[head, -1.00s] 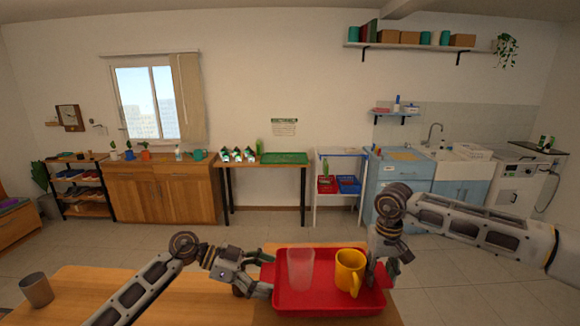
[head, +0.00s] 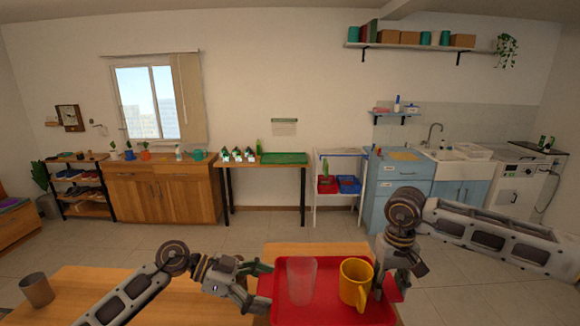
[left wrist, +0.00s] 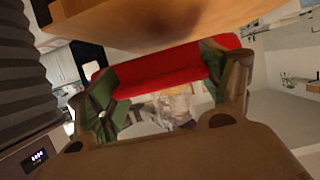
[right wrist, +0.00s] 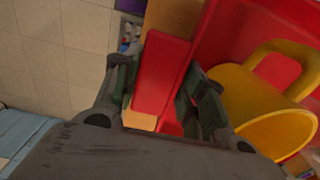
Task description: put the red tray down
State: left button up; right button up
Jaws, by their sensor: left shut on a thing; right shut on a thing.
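The red tray (head: 331,316) is at the bottom of the head view, over the near wooden table. A clear tumbler (head: 301,281) and a yellow mug (head: 355,284) stand upright on it. My left gripper (head: 262,285) is shut on the tray's left side; the left wrist view shows the red rim (left wrist: 160,72) between its fingers. My right gripper (head: 393,287) is shut on the right side; the right wrist view shows the red wall (right wrist: 160,80) between its fingers, beside the mug (right wrist: 262,105). I cannot tell whether the tray touches the table.
The near wooden table (head: 195,305) has bare room left of the tray. A brown cup (head: 37,290) stands at its far left. Across the floor, a wall table holds a green tray (head: 284,158) and several small bottles; a white rack (head: 340,180) stands beside it.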

aim_at(400, 301)
pick_arm(q)
jog(key=shift+s+r, duration=0.3)
jog(key=shift+s, duration=0.75)
jog(key=shift+s+r, duration=0.35)
jog(key=shift+s, duration=0.65)
jog(key=shift+s+r, duration=0.3)
jog(key=shift+s, duration=0.75)
pick_arm(e)
jog(key=shift+s+r, duration=0.3)
jog(key=shift+s, duration=0.75)
jog(key=shift+s+r, duration=0.25)
jog(key=shift+s, duration=0.8)
jog(key=shift+s+r, duration=0.3)
jog(key=shift+s, duration=0.75)
pick_arm(q)
jog(key=shift+w+r, duration=0.15)
pick_arm(e)
jog(key=shift+w+r, duration=0.1)
pick_arm(q)
jog(key=w+r, duration=0.7)
jog(key=w, duration=0.4)
jog(key=shift+w+r, duration=0.35)
pick_arm(e)
jog(key=w+r, duration=0.8)
jog(key=w, duration=0.3)
jog(key=shift+w, duration=0.4)
jog(key=shift+d, duration=0.1)
